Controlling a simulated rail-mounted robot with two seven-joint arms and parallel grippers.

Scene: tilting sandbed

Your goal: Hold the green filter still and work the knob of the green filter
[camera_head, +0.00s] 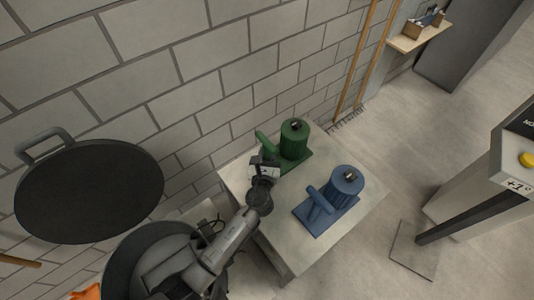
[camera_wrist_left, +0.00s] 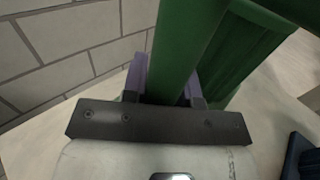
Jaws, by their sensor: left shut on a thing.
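The green filter (camera_head: 293,143) stands on the back of a pale table, near the wall. It has an upright green body, a slanting green bar at its left and a flat green base. A small dark and silver knob (camera_head: 296,125) shows on top of the body. My left gripper (camera_head: 264,161) is at the filter's left side. In the left wrist view, the fingers of my left gripper (camera_wrist_left: 167,88) are shut on the green bar of the filter (camera_wrist_left: 186,45). The fingertips are partly hidden behind the bar. My right gripper is not in view.
A blue filter (camera_head: 346,184) of the same shape stands on the table (camera_head: 262,230), in front and to the right. A large dark round pan-like thing (camera_head: 90,190) is at the left. A grey post with a yellow button (camera_head: 526,160) stands at the right.

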